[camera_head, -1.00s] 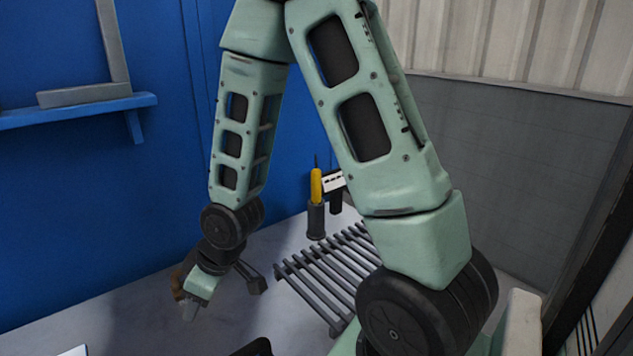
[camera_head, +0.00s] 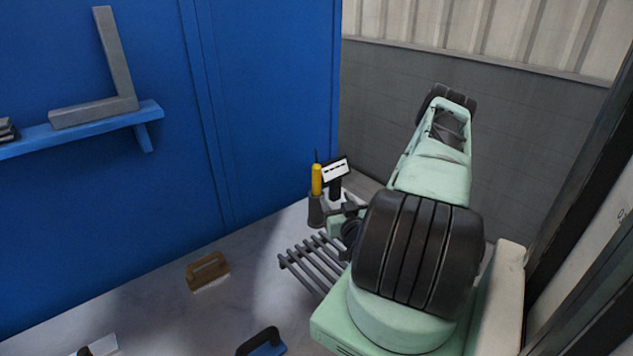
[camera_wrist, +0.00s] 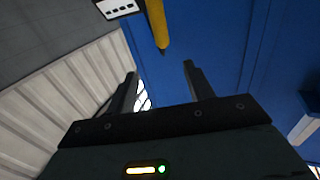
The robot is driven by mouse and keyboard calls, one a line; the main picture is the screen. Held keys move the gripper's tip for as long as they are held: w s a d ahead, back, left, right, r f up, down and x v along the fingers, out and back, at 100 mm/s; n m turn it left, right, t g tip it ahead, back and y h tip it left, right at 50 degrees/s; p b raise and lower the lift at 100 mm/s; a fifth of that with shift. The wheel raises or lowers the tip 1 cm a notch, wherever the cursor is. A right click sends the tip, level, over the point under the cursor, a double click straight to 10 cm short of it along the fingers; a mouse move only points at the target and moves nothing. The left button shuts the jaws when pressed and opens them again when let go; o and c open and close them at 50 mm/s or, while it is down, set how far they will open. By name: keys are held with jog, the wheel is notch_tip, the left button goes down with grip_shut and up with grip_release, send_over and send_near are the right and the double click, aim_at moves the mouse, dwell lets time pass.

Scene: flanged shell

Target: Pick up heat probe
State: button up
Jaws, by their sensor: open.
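The heat probe (camera_head: 317,181) has a yellow handle and a thin dark tip. It stands upright in a dark cylindrical holder (camera_head: 316,211) near the back wall in the head view. My gripper (camera_head: 340,211) is just right of the holder, partly hidden behind my own arm. In the wrist view my gripper (camera_wrist: 160,75) has its two fingers apart with nothing between them. The yellow probe (camera_wrist: 156,20) shows at the top of that view, beyond the fingertips and roughly in line with the gap, tip pointing down the picture. The holder is out of that view.
A device with a white labelled face (camera_head: 336,170) stands right behind the probe. A grey slatted rack (camera_head: 306,262) lies in front of the holder. A brown wooden-handled block (camera_head: 207,271) and a blue tool with a black handle (camera_head: 263,343) lie on the table. The left tabletop is mostly clear.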

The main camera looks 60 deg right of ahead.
jog(key=b+x, duration=0.2)
jog(key=b, duration=0.6)
send_near(318, 171)
jog(key=x, duration=0.5)
jog(key=shift+w+d, duration=0.15)
jog(key=shift+d, duration=0.25)
jog(key=p+x, duration=0.2)
jog(key=x, duration=0.2)
jog(key=shift+w, duration=0.35)
jog(key=shift+w+d+f, duration=0.2)
jog(key=shift+w+d, duration=0.2)
jog(key=shift+w, duration=0.1)
grip_shut()
